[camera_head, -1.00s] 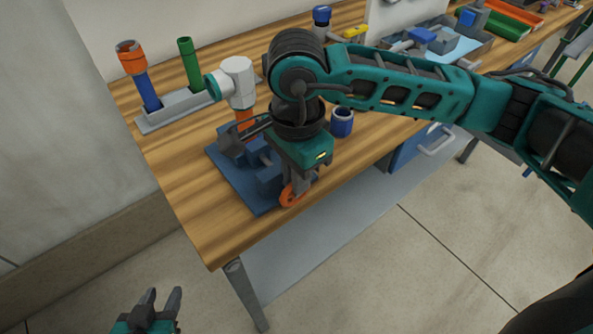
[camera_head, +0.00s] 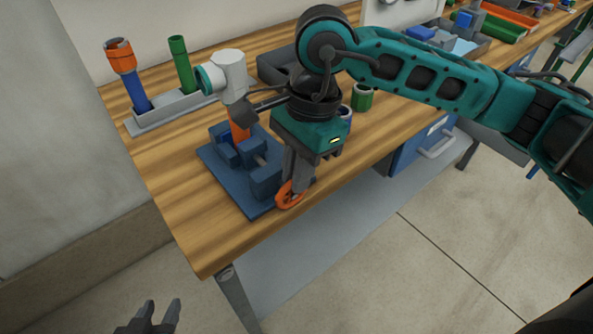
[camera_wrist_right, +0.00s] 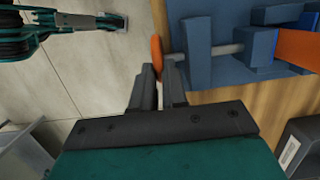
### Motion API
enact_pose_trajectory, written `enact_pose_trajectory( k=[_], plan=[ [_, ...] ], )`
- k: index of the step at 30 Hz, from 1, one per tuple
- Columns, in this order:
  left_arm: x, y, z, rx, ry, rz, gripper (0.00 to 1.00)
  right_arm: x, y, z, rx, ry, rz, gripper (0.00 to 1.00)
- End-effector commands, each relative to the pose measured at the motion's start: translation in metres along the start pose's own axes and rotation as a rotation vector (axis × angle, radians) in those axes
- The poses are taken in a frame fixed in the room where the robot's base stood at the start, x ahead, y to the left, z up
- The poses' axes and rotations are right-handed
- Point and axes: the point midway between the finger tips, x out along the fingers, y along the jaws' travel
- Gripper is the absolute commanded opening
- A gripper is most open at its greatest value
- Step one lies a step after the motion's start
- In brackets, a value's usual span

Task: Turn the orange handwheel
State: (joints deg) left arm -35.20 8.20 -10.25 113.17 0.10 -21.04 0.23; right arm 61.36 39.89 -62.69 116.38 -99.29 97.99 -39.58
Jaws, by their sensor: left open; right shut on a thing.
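The orange handwheel (camera_head: 289,196) sits at the front end of a blue clamp fixture (camera_head: 240,208) near the bench's front edge. In the right wrist view the handwheel (camera_wrist_right: 157,52) shows edge-on, at the end of a grey spindle (camera_wrist_right: 226,49). My right gripper (camera_head: 296,190) comes down from above, tilted, and is shut on the handwheel's rim. Its fingers (camera_wrist_right: 158,88) hide part of the wheel. My left gripper (camera_head: 157,318) is open and empty, low in the head view, over the floor and away from the bench.
A grey rack (camera_head: 172,111) with a blue and a green tube stands at the left. A green cup (camera_head: 362,97) and a dark tray (camera_head: 274,68) are behind my right arm.

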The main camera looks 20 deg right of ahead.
Motion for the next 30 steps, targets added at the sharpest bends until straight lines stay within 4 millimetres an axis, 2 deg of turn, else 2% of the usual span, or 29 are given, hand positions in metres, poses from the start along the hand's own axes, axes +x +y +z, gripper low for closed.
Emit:
enact_pose_trajectory(
  k=[2,3,10,20,23,30],
  plan=[
    [0.0,0.0,-0.002,0.0,0.003,-0.001,0.43,-0.001,0.0,0.0,-0.001,-0.002,-0.001,0.0],
    [0.0,-0.001,-0.001,0.0,0.002,-0.001,0.43,-0.001,0.0,0.0,-0.001,-0.001,-0.001,0.17],
    [0.001,-0.002,0.001,0.0,-0.002,-0.003,0.43,0.0,0.0,0.0,0.0,-0.001,-0.001,0.38],
    [0.0,-0.003,0.006,0.0,-0.012,-0.005,0.43,-0.006,-0.001,0.0,0.0,0.0,-0.003,0.38],
    [-0.001,-0.003,0.006,0.0,-0.013,-0.005,0.43,-0.02,-0.001,0.0,0.0,0.001,-0.005,0.38],
    [-0.002,-0.003,0.004,0.001,-0.011,-0.007,0.43,-0.074,-0.001,0.0,0.0,0.0,-0.006,0.38]
  ],
)
